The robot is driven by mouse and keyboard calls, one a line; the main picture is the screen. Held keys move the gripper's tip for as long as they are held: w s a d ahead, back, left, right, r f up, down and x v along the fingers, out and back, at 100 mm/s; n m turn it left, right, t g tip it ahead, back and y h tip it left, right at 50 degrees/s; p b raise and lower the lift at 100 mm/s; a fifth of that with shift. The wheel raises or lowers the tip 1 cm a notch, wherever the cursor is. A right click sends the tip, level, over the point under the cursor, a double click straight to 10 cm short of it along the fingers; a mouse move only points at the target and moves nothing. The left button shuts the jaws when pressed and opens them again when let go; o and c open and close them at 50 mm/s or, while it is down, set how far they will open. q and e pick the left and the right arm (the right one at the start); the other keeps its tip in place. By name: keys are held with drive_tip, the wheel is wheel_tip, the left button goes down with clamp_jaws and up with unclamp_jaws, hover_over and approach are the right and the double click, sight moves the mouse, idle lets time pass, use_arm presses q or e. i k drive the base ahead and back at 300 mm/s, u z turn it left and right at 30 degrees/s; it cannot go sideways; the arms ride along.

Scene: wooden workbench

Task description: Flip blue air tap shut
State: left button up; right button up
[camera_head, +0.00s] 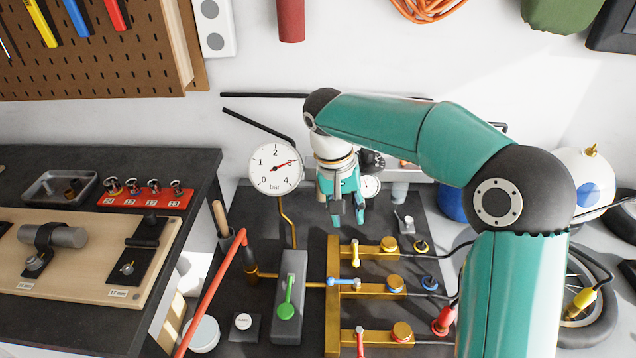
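The blue air tap (343,282) sits on the middle branch of a brass manifold (333,318). Its small blue lever lies sideways, in line with the branch pipe. A yellow tap (355,254) is on the branch behind it and a red tap (360,342) on the branch in front, both with levers pointing along the bench depth. My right gripper (348,218) hangs pointing down above the far end of the manifold, behind the yellow tap and apart from the blue tap. Its fingers are apart with nothing between them. My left gripper is out of view.
A pressure gauge (276,168) stands left of my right gripper. A green lever (287,300) is on a grey block left of the manifold. A red bar (212,290) slants at the left. Brass knobs (394,283) and hoses lie right of the taps.

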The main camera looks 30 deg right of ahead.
sight(330, 281)
drive_tip(key=k, duration=1)
